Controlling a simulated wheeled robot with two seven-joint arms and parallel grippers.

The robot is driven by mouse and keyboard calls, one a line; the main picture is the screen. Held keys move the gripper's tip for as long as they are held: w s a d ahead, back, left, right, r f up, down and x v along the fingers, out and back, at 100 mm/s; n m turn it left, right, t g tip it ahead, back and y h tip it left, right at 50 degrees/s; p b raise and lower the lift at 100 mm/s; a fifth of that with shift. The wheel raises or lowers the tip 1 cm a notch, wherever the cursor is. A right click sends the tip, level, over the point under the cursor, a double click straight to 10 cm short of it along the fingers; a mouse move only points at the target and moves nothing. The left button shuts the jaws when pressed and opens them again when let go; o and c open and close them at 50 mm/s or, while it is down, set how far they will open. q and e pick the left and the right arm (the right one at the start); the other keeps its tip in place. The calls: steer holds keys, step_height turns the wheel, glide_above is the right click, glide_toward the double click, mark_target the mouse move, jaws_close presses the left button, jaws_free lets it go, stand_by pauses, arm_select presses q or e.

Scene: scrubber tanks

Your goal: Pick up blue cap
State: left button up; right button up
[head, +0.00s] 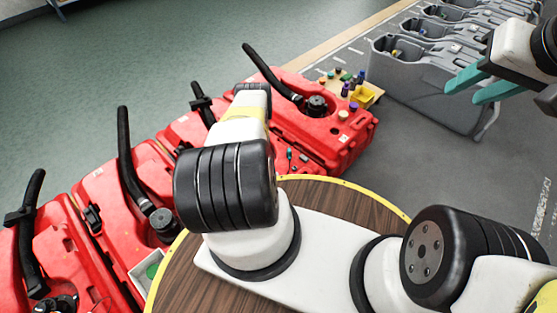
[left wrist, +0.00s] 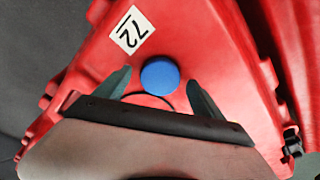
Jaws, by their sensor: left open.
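The round blue cap (left wrist: 160,76) sits on a red tank (left wrist: 215,55) marked with a "72" label, in the left wrist view. My left gripper (left wrist: 161,80) is open. Its two dark green fingers stand on either side of the cap, with a visible gap at each side. I cannot tell how far above the tank the fingertips are. In the head view my own arm covers the left gripper, and I cannot make out this cap there. My right gripper (head: 463,94) is at the upper right in the head view, its teal fingers apart and empty.
Red tanks (head: 345,140) with black hoses stand in a row. A small board (head: 372,88) holds several small coloured caps and a yellow tray (head: 363,97). Grey tanks (head: 420,70) stand at the upper right. A round wooden table (head: 325,195) is in front. Open floor lies behind.

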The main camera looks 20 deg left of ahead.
arm_select(q)
steer(key=shift+f, duration=0.25)
steer(key=c, duration=1.7)
steer(key=shift+r, duration=0.8)
step_height(320, 180, up, 2)
steer(key=shift+w+r, duration=0.1)
steer(key=shift+r, duration=0.05)
steer(key=s, duration=0.5)
steer(key=s+d+r, duration=0.1)
steer(key=s, duration=0.4)
steer(key=s+d, duration=0.1)
steer(key=s, duration=0.5)
steer(key=shift+d+r, duration=0.2)
steer(key=shift+r, duration=0.05)
steer(key=shift+r, duration=0.9)
steer(key=shift+r, duration=2.45)
